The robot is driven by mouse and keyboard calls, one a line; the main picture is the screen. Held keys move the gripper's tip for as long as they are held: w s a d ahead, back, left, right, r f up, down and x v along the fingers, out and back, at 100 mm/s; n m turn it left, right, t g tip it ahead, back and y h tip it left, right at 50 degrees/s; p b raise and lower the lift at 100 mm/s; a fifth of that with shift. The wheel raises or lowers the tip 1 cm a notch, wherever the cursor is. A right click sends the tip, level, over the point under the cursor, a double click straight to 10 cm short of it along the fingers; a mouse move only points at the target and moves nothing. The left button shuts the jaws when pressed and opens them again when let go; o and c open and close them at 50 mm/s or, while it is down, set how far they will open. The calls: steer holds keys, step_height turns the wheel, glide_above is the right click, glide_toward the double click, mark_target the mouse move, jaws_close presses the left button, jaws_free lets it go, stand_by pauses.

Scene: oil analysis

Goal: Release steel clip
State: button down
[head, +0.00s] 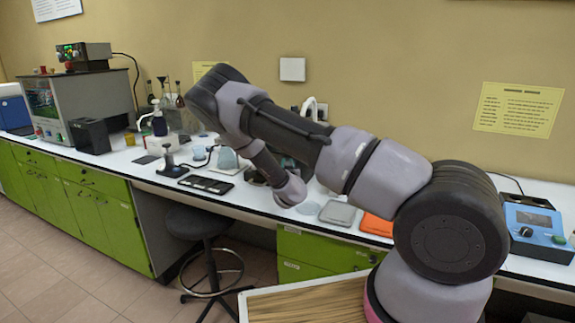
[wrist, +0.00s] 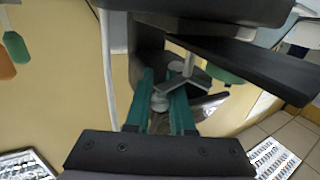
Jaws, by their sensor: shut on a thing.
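In the wrist view, the green fingers of my gripper (wrist: 161,92) are shut on a small pale metal piece (wrist: 160,102), which looks like the steel clip. The fingers hide much of its outline, and I cannot tell what it touches beyond them. Dark parts surround the fingertips closely, with a pale rod and a grey plate (wrist: 195,78) just to their right. In the head view my arm bends down over the bench, and its own links hide the fingers and the clip.
The white bench (head: 130,160) runs along the yellow wall. A black tray (head: 205,184), a small dark stand (head: 171,166), a grey flat tray (head: 338,212) and an orange one (head: 376,225) lie on it. A blue instrument (head: 537,232) stands at right. A stool (head: 203,225) is below.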

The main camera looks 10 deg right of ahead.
steer(key=c, duration=0.8)
jaws_free()
steer(key=s, duration=0.3)
steer(key=s+a, duration=0.1)
steer(key=s, duration=0.3)
steer(key=s+a, duration=0.1)
steer(key=s, duration=0.2)
steer(key=shift+s, duration=0.35)
